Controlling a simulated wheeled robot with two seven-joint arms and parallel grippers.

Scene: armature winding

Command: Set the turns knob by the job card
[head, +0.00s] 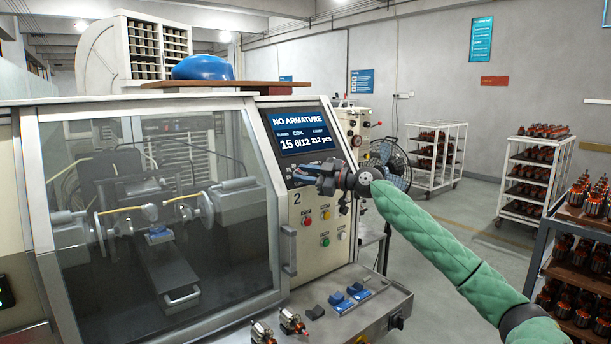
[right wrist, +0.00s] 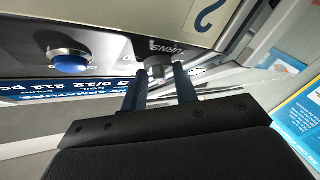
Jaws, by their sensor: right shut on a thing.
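My right gripper (head: 306,173) is at the winding machine's front panel, just below the display (head: 300,131). In the right wrist view its two fingers (right wrist: 160,88) are shut on the small dark turns knob (right wrist: 158,68), beside the lettering "TURNS". The knob's pointer and scale are mostly hidden. The display reads "NO ARMATURE", turns 15, coil 0/12, count 212 pcs. A blue and white printed sheet (right wrist: 300,118) shows at the right of the wrist view; I cannot tell whether it is the job card. My left gripper is not in view.
A blue button (right wrist: 69,61) sits beside the knob. More buttons (head: 325,240) are lower on the panel. The clear guard door (head: 150,205) is to the left. Armatures (head: 291,320) and blue blocks (head: 340,302) lie on the front ledge. A rack (head: 533,175) stands at right.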

